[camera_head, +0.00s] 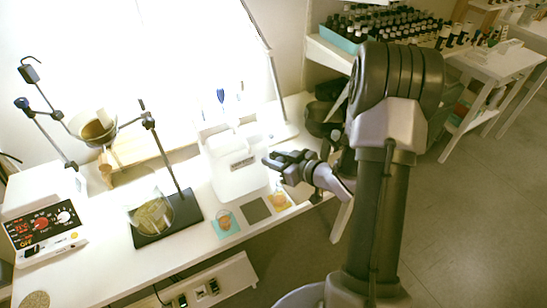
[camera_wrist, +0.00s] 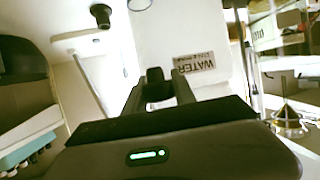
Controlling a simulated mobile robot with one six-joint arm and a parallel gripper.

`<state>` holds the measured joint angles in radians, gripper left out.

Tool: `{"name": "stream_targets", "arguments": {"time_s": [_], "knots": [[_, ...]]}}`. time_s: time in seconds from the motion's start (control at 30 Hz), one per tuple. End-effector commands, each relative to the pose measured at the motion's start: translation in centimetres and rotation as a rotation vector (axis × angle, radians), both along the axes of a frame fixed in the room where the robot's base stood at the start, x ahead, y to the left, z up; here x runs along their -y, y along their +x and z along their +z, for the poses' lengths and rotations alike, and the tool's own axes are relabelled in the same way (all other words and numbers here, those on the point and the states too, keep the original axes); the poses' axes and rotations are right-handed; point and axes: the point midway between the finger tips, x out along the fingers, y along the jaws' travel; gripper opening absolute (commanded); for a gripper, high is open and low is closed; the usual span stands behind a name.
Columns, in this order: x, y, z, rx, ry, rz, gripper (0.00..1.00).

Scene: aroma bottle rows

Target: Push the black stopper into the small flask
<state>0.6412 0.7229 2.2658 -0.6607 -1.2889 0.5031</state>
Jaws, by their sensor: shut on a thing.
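My gripper (camera_head: 275,163) is above the right part of the bench, in front of the white WATER container. In the wrist view its fingers (camera_wrist: 160,88) are shut on a small dark thing (camera_wrist: 158,91), which looks like the black stopper; its shape is mostly hidden. A small glass vessel (camera_head: 225,221) with orange-brown content stands on a teal mat, below and left of my gripper; it may be the small flask. Another small yellowish item (camera_head: 279,201) lies below my gripper. The held thing is apart from both.
A white WATER container (camera_head: 238,170) stands behind the mats. A round flask (camera_head: 152,216) with plant matter sits on a black stand base (camera_head: 183,222) to the left. A bottle shelf (camera_head: 330,52) is at back right.

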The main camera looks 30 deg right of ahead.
Motion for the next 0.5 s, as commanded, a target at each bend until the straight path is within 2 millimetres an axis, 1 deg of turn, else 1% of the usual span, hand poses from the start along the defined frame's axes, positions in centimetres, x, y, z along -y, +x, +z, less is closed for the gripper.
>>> {"name": "stream_targets", "arguments": {"time_s": [0.17, 0.4, 0.5], "knots": [[0.0, 0.0, -1.7, 0.0, 0.0, 0.0, 0.0], [0.0, 0.0, -4.8, 0.0, 0.0, -0.001, 0.0], [0.0, 0.0, -5.7, 0.0, 0.0, -0.001, 0.0]]}}
